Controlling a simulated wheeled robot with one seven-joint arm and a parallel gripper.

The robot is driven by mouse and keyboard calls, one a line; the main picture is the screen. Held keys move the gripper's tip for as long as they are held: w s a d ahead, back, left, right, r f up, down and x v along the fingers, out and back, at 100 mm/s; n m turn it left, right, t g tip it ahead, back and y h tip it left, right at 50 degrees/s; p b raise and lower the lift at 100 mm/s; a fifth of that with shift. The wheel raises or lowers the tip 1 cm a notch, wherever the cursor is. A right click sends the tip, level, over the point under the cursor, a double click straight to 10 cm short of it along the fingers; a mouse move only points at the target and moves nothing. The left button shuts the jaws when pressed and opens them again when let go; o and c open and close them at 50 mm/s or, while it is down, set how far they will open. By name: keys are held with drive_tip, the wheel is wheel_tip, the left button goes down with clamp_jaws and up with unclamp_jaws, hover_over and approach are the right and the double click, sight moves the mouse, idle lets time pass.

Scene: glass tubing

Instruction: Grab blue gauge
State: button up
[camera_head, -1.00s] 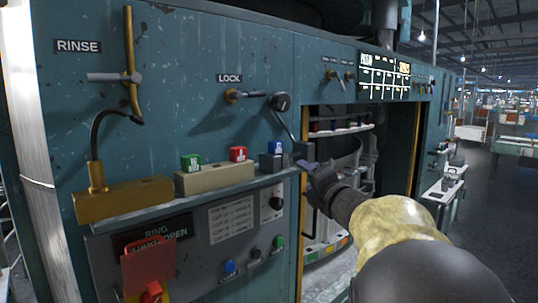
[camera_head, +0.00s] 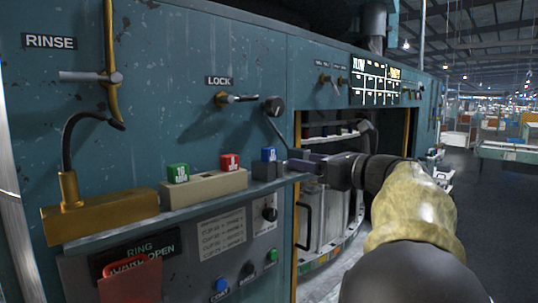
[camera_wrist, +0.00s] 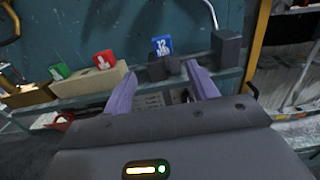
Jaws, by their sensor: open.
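The blue gauge (camera_head: 268,154) is a small blue block with white marks. It stands in a dark grey holder (camera_head: 267,171) at the right end of the shelf; the gauge also shows in the wrist view (camera_wrist: 162,46), upright ahead of my fingers. My gripper (camera_head: 299,165) reaches in from the right, level with the shelf, just right of the holder. In the wrist view my gripper (camera_wrist: 163,75) is open and empty, its two purple fingers apart, with the gauge above and between their tips. Whether a finger touches the holder I cannot tell.
A green gauge (camera_head: 178,173) and a red gauge (camera_head: 230,162) stand in a beige block (camera_head: 204,187) to the left on the shelf (camera_head: 170,217). A black-knobbed lever (camera_head: 273,106) hangs close above the blue gauge. An open bay (camera_head: 335,230) lies below right.

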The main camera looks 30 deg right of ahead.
sight(264, 154)
drive_tip(key=p+x, duration=0.4)
drive_tip(key=x, duration=0.5)
drive_tip(key=shift+r, duration=0.1)
drive_tip(key=shift+w+a, duration=0.1)
drive_tip(key=shift+w, duration=0.35)
drive_tip(key=shift+w+a+p, duration=0.1)
drive_tip(key=shift+w+p, duration=0.25)
drive_tip(key=shift+p, duration=0.3)
drive_tip(key=p+x, duration=0.3)
drive_tip(key=x, duration=0.1)
drive_tip(key=shift+f, duration=0.2)
drive_tip(key=shift+w+f, duration=0.15)
drive_tip(key=shift+w, duration=0.2)
